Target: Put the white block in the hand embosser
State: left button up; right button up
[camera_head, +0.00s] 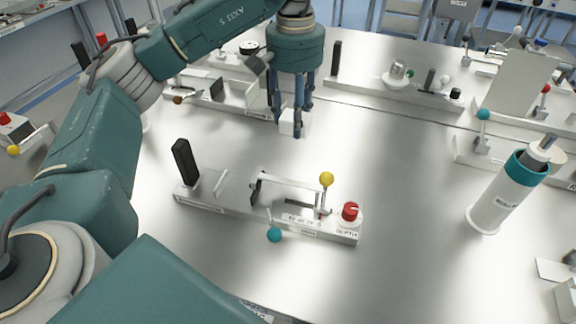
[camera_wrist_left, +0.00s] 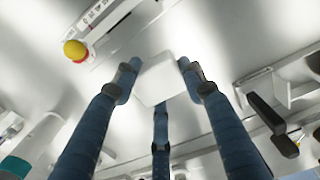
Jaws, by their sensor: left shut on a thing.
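My left gripper (camera_head: 291,110) points down over the table, its blue fingers shut on the white block (camera_head: 292,125). In the left wrist view, the white block (camera_wrist_left: 160,78) sits between the three fingertips. It appears held above the tabletop, though the height is hard to judge. A long, low device (camera_head: 212,207) stands on the table nearer to me, below the gripper in the head view. It has a black upright handle, a yellow ball, a red knob and a teal ball. Its small label is too blurred to read as the hand embosser. My right gripper is out of view.
Similar devices (camera_head: 400,103) line the back of the table. A white cylinder with a teal collar (camera_head: 503,193) stands at the right. The shiny tabletop (camera_head: 405,180) is clear between the near device and the cylinder. A tray-like device (camera_head: 190,93) lies behind the gripper at left.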

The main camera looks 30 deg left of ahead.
pick_arm(q)
notch_tip(320, 180, down, 11)
jog(key=shift+a+p, duration=0.15)
jog(key=shift+p, duration=0.75)
jog(key=shift+f, duration=0.3)
notch_tip(320, 180, down, 4)
jog(key=shift+p, duration=0.5)
jog(key=shift+f, duration=0.2)
jog(key=o, duration=1.2)
